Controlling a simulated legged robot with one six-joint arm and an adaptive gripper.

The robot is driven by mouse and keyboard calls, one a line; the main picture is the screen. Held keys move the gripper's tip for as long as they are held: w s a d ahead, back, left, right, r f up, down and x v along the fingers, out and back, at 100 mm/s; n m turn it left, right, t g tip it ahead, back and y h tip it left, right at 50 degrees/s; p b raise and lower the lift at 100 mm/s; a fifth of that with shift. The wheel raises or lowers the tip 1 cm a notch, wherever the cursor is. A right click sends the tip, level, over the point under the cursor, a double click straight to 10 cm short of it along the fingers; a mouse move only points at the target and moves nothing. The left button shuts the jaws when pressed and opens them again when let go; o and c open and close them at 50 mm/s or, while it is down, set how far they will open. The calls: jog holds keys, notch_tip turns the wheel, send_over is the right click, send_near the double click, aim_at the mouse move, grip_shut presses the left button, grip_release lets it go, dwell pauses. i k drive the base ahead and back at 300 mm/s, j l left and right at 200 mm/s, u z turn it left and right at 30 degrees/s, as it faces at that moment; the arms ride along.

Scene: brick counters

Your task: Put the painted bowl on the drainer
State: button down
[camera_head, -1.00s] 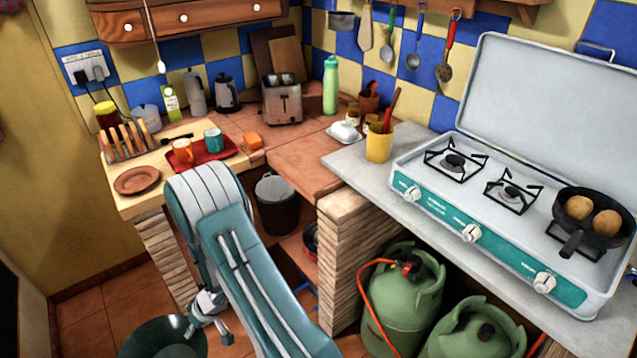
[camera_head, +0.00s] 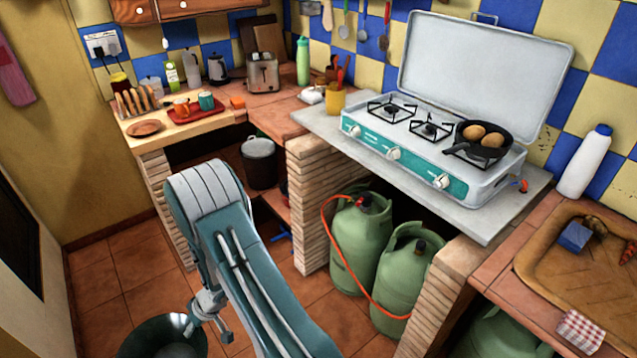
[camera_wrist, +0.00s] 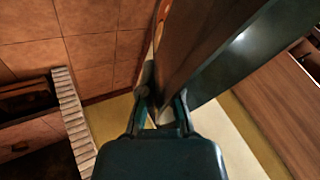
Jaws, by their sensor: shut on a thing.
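The painted bowl (camera_wrist: 222,62) fills much of the upper wrist view, close up and tilted, with a dark brown face, a teal side and a bit of orange pattern. My gripper (camera_wrist: 165,106) is shut on its edge. In the head view the dark green bowl (camera_head: 158,338) hangs low at the bottom left, beside my arm and partly cut off by the frame. A brown, ridged board (camera_head: 560,268) on the right counter looks like the drainer; its right part is out of frame.
A blue block (camera_head: 574,237) lies on the ridged board, with a checked cloth (camera_head: 580,331) at its front edge. A white bottle (camera_head: 584,165) stands behind. The stove (camera_head: 440,155) holds a pan (camera_head: 481,145). Gas cylinders (camera_head: 361,240) stand below. Open tiled floor lies at left.

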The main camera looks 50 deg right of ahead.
aim_at(612, 296)
jog(key=k+j+z, duration=0.25)
jog(key=k, duration=0.2)
jog(key=k+j+z, duration=0.25)
jog(key=k, duration=0.2)
jog(key=z, duration=1.3)
